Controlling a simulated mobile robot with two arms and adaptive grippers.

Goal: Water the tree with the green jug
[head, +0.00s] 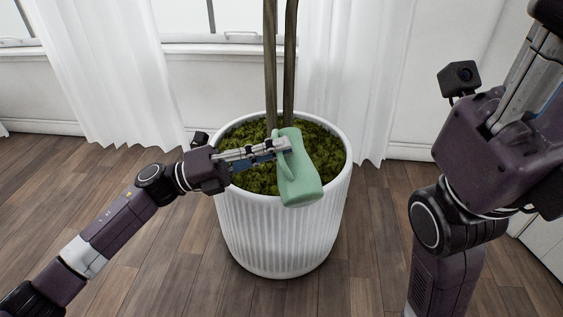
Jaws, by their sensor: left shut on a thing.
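The green jug (303,184) is held over the front part of a white ribbed pot (278,240). My left gripper (284,145) is shut on the jug, at its handle side. The jug looks tilted, with its wide end toward the front right; I cannot see whether water comes out. The tree (271,60) shows as two thin brown trunks rising from green moss (246,178) in the pot; its top is out of view. My right arm is raised at the right edge of the picture, and its fingertips are out of view.
White curtains (115,75) hang on both sides behind the pot, in front of windows and a white wall. The dark wooden floor (150,265) around the pot is clear. A white cabinet-like surface (545,245) stands at the far right edge.

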